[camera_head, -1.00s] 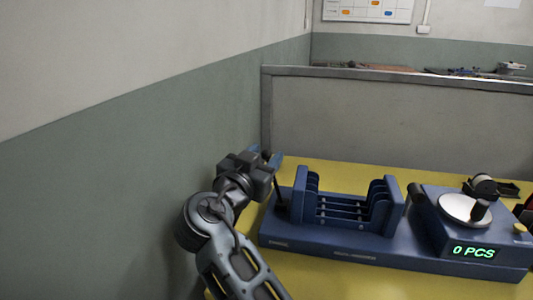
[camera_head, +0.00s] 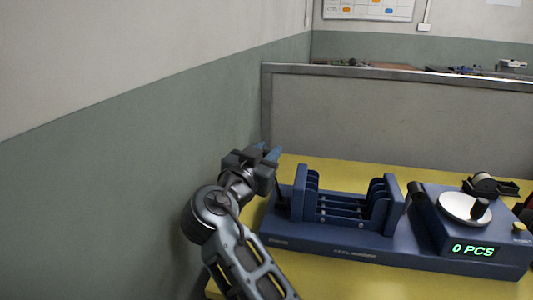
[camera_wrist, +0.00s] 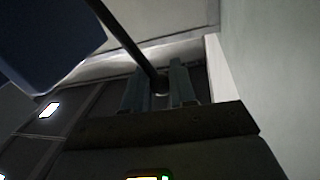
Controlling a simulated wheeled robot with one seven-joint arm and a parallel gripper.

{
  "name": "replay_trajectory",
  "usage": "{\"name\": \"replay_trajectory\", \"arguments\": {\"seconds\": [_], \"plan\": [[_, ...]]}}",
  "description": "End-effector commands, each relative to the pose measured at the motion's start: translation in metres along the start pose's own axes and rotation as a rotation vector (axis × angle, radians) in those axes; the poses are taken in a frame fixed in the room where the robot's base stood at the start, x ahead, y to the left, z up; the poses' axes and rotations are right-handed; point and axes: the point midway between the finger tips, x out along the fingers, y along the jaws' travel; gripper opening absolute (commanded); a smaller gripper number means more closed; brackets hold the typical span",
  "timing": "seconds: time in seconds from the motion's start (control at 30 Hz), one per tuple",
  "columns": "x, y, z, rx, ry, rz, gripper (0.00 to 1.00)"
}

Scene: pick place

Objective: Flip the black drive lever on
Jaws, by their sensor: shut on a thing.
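The black drive lever (camera_head: 281,194) rises from the left end of a blue machine (camera_head: 330,256). It leans a little left, up towards my gripper (camera_head: 270,154), which is above that end of the machine. My gripper's body partly hides the lever's top in the head view. In the wrist view the lever is a dark rod (camera_wrist: 126,42) that runs down from the upper left to between the two fingers (camera_wrist: 160,88). The fingers are shut on its end.
The machine has blue upright plates (camera_head: 345,205) just right of the lever. Further right are a white dial (camera_head: 463,207) and a display reading "0 PCS" (camera_head: 474,250). The machine stands on a yellow table (camera_head: 400,173). A wall (camera_head: 130,190) lies close to my arm's left.

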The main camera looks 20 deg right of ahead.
Motion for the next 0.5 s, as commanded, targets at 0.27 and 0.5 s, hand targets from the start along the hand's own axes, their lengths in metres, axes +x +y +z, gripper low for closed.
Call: {"name": "replay_trajectory", "arguments": {"seconds": [0.27, 0.5], "plan": [[-0.001, -0.001, 0.001, 0.001, -0.001, -0.002, 0.0], [0.002, 0.011, 0.003, 0.086, -0.016, 0.002, 0.0]]}}
